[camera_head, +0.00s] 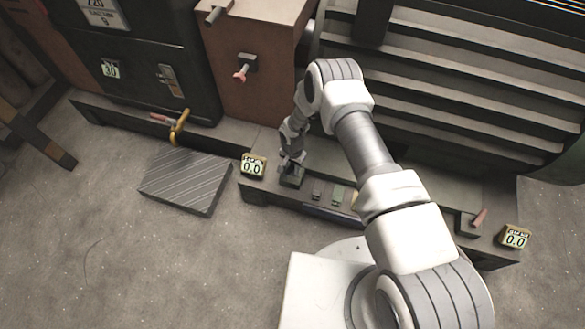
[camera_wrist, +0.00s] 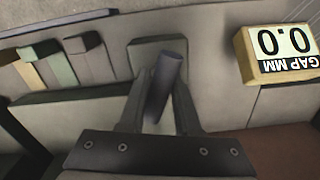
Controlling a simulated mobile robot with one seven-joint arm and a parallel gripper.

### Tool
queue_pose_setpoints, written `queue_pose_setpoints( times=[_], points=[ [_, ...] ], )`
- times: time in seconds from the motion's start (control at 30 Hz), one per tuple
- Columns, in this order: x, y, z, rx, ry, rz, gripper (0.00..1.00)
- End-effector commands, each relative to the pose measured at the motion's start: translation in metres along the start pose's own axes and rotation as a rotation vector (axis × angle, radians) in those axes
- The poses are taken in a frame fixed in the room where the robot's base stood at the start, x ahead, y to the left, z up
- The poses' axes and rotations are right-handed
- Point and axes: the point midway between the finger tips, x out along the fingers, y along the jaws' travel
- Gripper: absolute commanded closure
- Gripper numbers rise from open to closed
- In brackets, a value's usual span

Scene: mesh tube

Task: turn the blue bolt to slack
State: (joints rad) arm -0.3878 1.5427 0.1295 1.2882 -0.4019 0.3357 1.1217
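A dark blue-grey cylindrical bolt handle (camera_wrist: 166,78) stands tilted over a grey-green block in the wrist view. It is likely the blue bolt, though its colour is dull. My gripper (camera_wrist: 162,95) has one finger on each side of it. The handle fills most of the space between the fingertips, and I cannot tell whether they press on it. In the head view my gripper (camera_head: 291,162) points down at a small dark green block (camera_head: 291,179) on the low base; the bolt is hidden there. A gap gauge (camera_wrist: 283,52) reading 0.0 sits beside it, also in the head view (camera_head: 253,166).
Several small coloured blocks (camera_wrist: 83,55) stand in a row nearby. At the right end are a reddish handle (camera_head: 479,217) and a second gauge (camera_head: 515,238) reading 0.0. A grey ribbed plate (camera_head: 185,180) and a yellow hooked handle (camera_head: 180,126) are at left. The ribbed drum (camera_head: 460,75) rises behind.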

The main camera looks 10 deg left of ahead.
Motion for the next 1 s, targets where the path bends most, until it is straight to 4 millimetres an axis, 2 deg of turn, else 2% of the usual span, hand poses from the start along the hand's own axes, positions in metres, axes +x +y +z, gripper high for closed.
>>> queue_pose_setpoints(
  times=[0.03,0.1,0.67,1.0],
  points=[
    [0.0,0.0002,-0.0001,0.0,0.0,0.0,0.93],
    [-0.0001,0.0002,-0.0001,0.0,0.0,0.001,1.0],
    [0.0005,0.0003,-0.0001,-0.014,0.0,0.001,1.0],
    [0.0023,-0.0001,-0.0003,-0.184,0.0,0.0,1.0]
  ],
)
